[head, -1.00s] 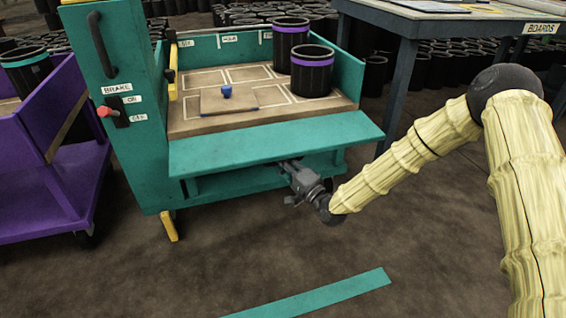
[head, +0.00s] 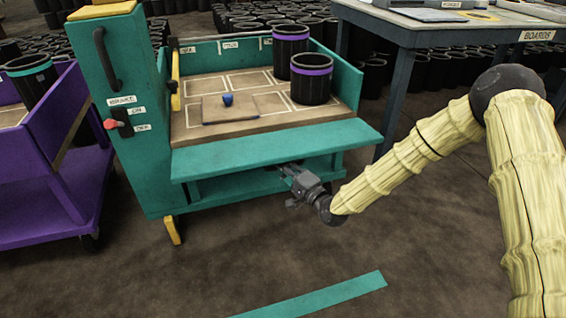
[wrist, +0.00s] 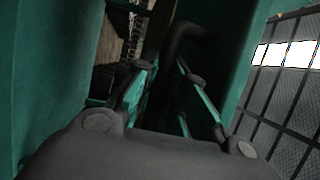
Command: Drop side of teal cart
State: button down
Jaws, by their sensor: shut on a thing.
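The teal cart (head: 148,175) stands left of centre, with its teal drop side (head: 275,147) sticking out from the deck's front edge, tilted well away from upright. My gripper (head: 290,172) is just below the drop side's outer edge, its fingertips partly hidden under it. In the wrist view, a dark bent handle (wrist: 190,32) runs between the fingers of my gripper (wrist: 170,75), which are shut on it. Where the handle joins the panel is hidden in the head view. A red-knobbed brake lever (head: 112,123) is on the cart's end post.
On the cart's deck (head: 190,125) are two black pots with purple bands (head: 311,78) and a board with a blue knob (head: 228,100). A purple cart (head: 60,190) stands left, a table (head: 430,28) back right. A teal strip (head: 315,297) lies on otherwise clear floor in front.

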jog(key=shift+d+r, duration=0.1)
jog(key=shift+r, duration=0.4)
jog(key=c, duration=1.7)
grip_release()
jog(key=v, duration=1.2)
